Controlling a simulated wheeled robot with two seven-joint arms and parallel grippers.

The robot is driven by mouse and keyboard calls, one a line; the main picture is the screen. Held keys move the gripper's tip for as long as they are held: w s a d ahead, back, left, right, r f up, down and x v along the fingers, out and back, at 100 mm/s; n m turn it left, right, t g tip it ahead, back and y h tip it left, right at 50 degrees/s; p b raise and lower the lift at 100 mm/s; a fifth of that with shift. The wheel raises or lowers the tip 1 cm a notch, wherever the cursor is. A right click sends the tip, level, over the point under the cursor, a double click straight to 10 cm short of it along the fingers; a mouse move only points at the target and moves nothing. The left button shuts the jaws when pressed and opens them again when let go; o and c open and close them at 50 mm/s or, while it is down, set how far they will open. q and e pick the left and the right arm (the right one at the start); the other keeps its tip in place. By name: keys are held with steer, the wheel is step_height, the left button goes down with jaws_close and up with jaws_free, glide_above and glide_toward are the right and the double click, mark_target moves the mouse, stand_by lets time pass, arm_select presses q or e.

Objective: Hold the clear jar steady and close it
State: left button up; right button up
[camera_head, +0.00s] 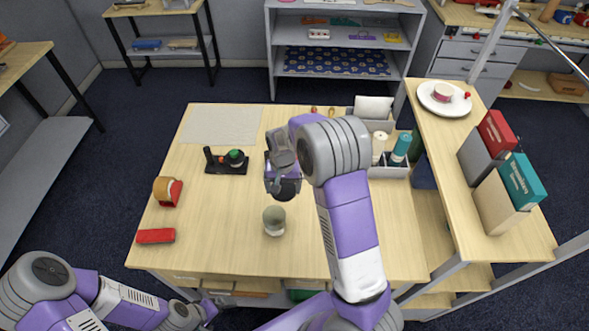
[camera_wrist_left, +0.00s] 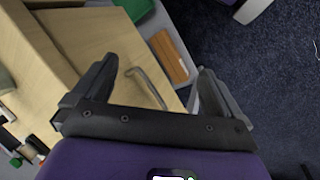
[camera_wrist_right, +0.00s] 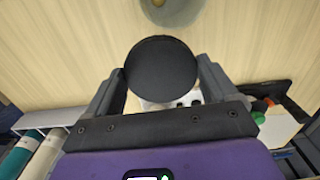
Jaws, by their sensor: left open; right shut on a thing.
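The clear jar (camera_head: 274,221) stands upright on the table near the front middle. Its top edge area also shows at the top of the right wrist view (camera_wrist_right: 172,10). My right gripper (camera_head: 283,184) is shut on a round black lid (camera_wrist_right: 161,68), gripped across its sides. The lid also shows in the head view (camera_head: 288,191), behind the jar and apart from it. My left gripper (camera_head: 212,307) is low at the table's front edge, away from the jar. In the left wrist view it (camera_wrist_left: 155,82) is open and empty.
A black stand with a green and red item (camera_head: 234,160) is left of my right gripper. A red-and-tan object (camera_head: 167,191) and a red box (camera_head: 156,236) lie at the left. A grey organizer (camera_head: 390,171) with bottles stands right. The table's front middle is mostly clear.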

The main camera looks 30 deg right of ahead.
arm_select(q)
step_height(320, 180, down, 8)
steer(key=b, duration=0.6)
steer(key=shift+f+b, duration=0.25)
steer(key=shift+b, duration=0.1)
arm_select(e)
steer(key=s+a+n, duration=0.5)
steer(key=a, duration=0.1)
steer(key=shift+s+a+r+n, duration=0.2)
steer(key=shift+a+r+n, duration=0.05)
steer(key=shift+r+n, duration=0.15)
